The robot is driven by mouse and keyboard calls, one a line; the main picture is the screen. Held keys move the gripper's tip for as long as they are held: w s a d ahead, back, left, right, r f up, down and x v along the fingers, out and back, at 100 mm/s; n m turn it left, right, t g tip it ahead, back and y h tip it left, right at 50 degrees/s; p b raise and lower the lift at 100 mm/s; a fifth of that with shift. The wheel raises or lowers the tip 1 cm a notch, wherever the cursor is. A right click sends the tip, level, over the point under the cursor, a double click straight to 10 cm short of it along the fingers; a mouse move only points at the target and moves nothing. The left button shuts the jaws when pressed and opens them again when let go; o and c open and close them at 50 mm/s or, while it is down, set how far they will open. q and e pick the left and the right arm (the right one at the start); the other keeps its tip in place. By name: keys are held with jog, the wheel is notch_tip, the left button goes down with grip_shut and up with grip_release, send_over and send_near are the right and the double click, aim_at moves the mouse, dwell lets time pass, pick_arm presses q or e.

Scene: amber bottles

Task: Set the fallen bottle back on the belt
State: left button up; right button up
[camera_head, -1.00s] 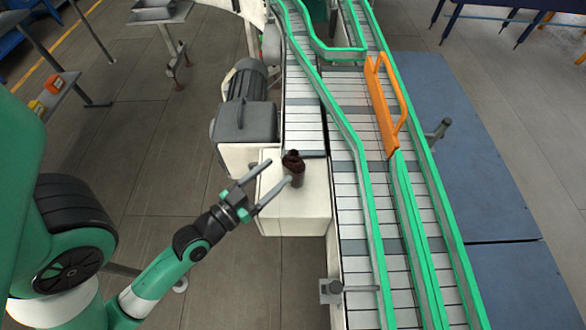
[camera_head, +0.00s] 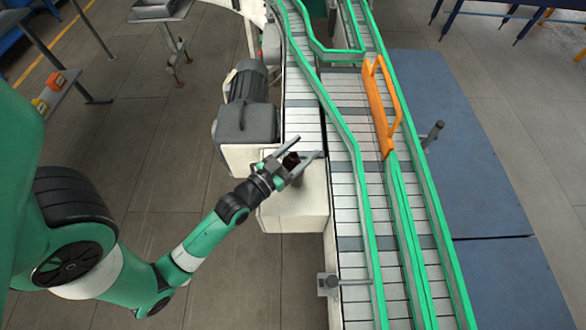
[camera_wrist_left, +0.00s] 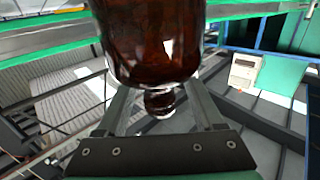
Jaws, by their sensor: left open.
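The dark amber bottle (camera_head: 291,160) is on the white block (camera_head: 308,215) beside the belt (camera_head: 306,120), partly hidden by my left gripper. I cannot tell for sure whether it stands or leans. My left gripper (camera_head: 308,148) is open, with its fingers on either side of the bottle. In the left wrist view the bottle (camera_wrist_left: 155,45) is large at the top, its neck toward the bottom of the picture between the open fingers (camera_wrist_left: 160,108). Contact is not clear. My right gripper is not in view.
Green guide rails (camera_head: 350,140) run along the belt. An orange handle piece (camera_head: 378,110) stands between lanes. A dark grey motor (camera_head: 246,105) sits left of the white block. Open floor lies to the left.

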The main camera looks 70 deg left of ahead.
pick_arm(q)
grip_shut()
dwell(1.3)
